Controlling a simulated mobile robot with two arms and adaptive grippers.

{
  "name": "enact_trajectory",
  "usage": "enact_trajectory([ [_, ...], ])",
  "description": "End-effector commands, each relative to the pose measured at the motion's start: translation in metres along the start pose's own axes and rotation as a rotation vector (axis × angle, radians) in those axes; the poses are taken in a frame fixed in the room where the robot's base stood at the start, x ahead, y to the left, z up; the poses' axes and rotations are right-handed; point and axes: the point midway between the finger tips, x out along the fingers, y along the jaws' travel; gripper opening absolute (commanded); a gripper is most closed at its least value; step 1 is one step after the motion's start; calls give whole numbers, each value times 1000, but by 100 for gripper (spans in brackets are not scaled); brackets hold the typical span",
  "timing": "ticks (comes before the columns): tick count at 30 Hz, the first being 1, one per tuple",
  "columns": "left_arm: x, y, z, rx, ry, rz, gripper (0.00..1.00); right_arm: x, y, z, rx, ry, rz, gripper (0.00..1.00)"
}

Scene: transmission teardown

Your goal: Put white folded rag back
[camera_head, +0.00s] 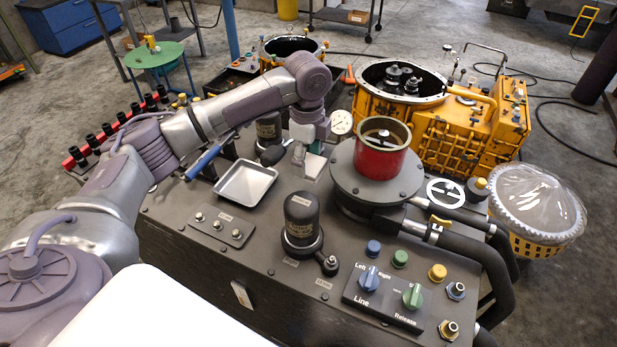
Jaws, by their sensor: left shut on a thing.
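My left gripper (306,148) reaches in from the left and points down over the back middle of the dark machine top (265,290). It is shut on a small pale thing, which looks like the white folded rag (313,166); the fingers hide much of it. The gripper is left of the red cylinder (381,158) and behind the black capped cylinder (301,218). I cannot tell whether the rag touches the surface. My right gripper is not in view.
An empty metal tray (246,184) lies left of the gripper. A control box (383,298) with knobs is at the front right. A yellow gearbox housing (447,123) stands behind, and a plastic-covered yellow basket (537,208) is at the right. Some machine top near the tray is clear.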

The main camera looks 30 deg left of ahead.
Motion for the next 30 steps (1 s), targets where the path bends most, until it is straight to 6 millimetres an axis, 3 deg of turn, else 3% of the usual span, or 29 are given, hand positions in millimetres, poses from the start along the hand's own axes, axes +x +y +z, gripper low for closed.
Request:
enact_trajectory([
  [3, 17, 0, 0, 0, 0, 1, 44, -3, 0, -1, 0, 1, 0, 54],
  [8, 29, 0, 0, 1, 0, 0, 44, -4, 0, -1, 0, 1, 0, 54],
  [16, 70, 0, 0, 1, 0, 1, 44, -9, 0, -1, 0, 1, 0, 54],
  [24, 76, 0, 0, 1, 0, -1, 44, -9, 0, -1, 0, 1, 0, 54],
  [25, 76, 0, 0, 1, 0, -1, 74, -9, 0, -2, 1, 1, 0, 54],
  [30, 76, 0, 0, 1, 0, -1, 97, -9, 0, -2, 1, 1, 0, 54],
])
